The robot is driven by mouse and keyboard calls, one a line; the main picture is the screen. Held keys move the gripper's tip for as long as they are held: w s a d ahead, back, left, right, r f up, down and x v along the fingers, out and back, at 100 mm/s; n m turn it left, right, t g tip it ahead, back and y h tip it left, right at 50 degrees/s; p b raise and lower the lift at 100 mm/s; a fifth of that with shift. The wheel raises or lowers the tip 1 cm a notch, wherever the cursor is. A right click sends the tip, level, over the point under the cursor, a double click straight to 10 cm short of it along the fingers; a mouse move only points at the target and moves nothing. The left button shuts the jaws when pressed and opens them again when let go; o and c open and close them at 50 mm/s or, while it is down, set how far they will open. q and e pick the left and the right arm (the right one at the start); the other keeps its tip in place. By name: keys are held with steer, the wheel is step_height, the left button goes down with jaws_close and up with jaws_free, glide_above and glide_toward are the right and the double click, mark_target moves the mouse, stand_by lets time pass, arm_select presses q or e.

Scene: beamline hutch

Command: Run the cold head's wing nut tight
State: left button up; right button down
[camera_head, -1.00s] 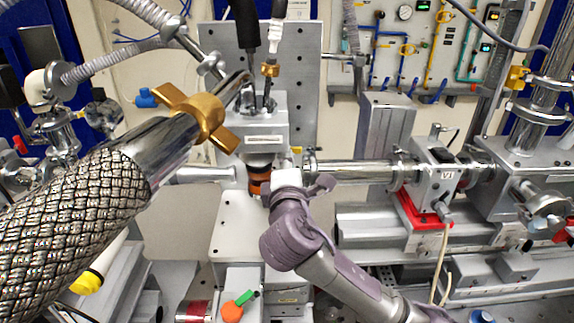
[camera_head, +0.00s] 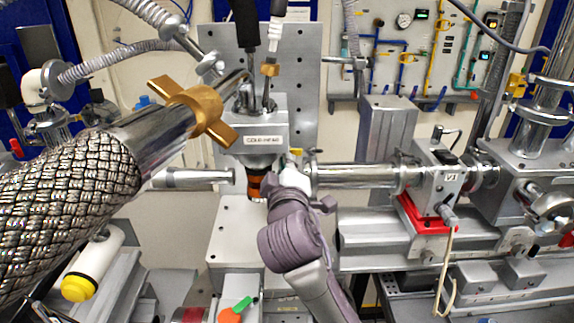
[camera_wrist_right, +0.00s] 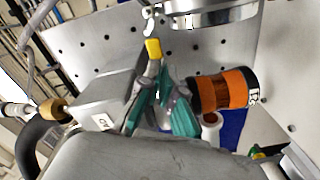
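The cold head (camera_head: 264,137) is a grey labelled block on the upright plate, with a black and orange cylinder below it; the cylinder shows large in the right wrist view (camera_wrist_right: 222,91). A small yellow wing (camera_wrist_right: 153,48), which looks like the wing nut, hangs beside a chrome clamp ring (camera_wrist_right: 210,14). It shows as a tiny yellow spot in the head view (camera_head: 296,152). My right gripper (camera_wrist_right: 157,80) has its teal fingers close together just below this wing. I cannot tell whether they grip it. My left gripper is out of view.
A thick braided hose (camera_head: 70,205) with a large brass winged collar (camera_head: 205,112) crosses the left foreground. A horizontal steel pipe (camera_head: 355,175) runs right from the cold head to a valve block (camera_head: 440,180). A white plate (camera_head: 237,240) lies below the cold head.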

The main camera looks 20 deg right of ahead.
steer(key=shift+f, duration=0.15)
stand_by(0.3)
steer(key=c, duration=1.6)
jaws_free()
steer(key=shift+c, duration=0.2)
steer(key=shift+s+a, duration=0.1)
steer(key=v, duration=1.2)
